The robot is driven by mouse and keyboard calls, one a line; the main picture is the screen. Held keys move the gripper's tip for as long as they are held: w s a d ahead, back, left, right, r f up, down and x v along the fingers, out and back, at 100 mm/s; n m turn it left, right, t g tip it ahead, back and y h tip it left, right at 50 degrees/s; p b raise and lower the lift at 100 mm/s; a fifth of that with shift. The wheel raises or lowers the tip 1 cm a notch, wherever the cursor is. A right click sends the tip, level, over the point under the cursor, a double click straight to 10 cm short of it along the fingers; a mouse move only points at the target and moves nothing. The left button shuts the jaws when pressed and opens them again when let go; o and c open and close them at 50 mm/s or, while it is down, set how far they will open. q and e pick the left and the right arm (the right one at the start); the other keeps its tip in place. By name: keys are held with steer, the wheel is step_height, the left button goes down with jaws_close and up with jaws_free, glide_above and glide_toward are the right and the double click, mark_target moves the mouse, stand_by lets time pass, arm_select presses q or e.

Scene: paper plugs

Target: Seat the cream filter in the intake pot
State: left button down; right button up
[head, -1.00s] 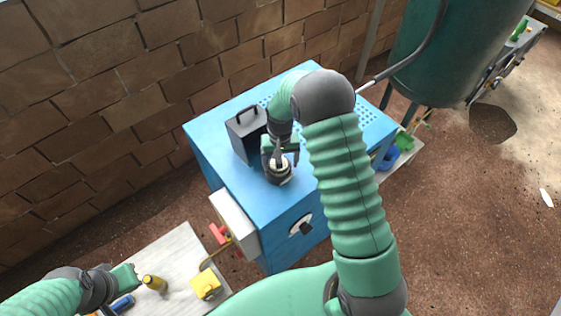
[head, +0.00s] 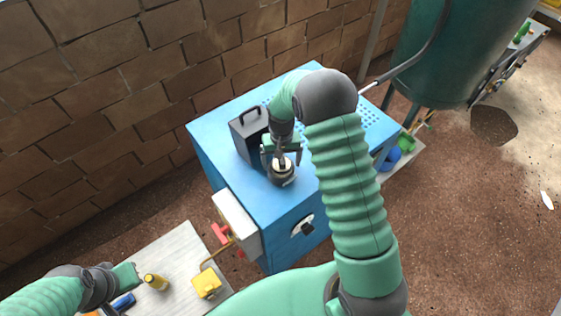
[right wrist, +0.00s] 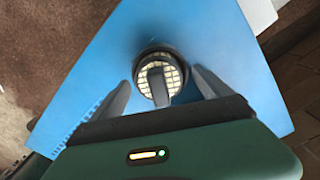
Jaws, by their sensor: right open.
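The dark round intake pot (head: 281,178) stands on the blue cabinet top, and its rim also shows in the right wrist view (right wrist: 140,62). The cream filter (head: 283,162) lies within the pot's mouth. In the right wrist view the filter (right wrist: 174,74) shows a grid face, with a dark upright tab in front of it. Whether it sits fully down is hard to tell. My right gripper (head: 282,153) is open above the pot, its fingers on either side of the filter and apart from it. My left gripper (head: 128,276) is at the lower left; its jaws are unclear.
A dark box with a handle (head: 248,136) stands on the blue cabinet (head: 215,151) just left of the pot. A green tank (head: 450,50) stands behind right.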

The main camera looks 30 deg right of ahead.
step_height(320, 180, up, 2)
steer(key=shift+d+r+p, duration=0.1)
steer(key=shift+r+p, duration=0.1)
steer(key=shift+p, duration=0.45)
steer(key=shift+r+p, duration=0.9)
steer(key=shift+r, duration=0.4)
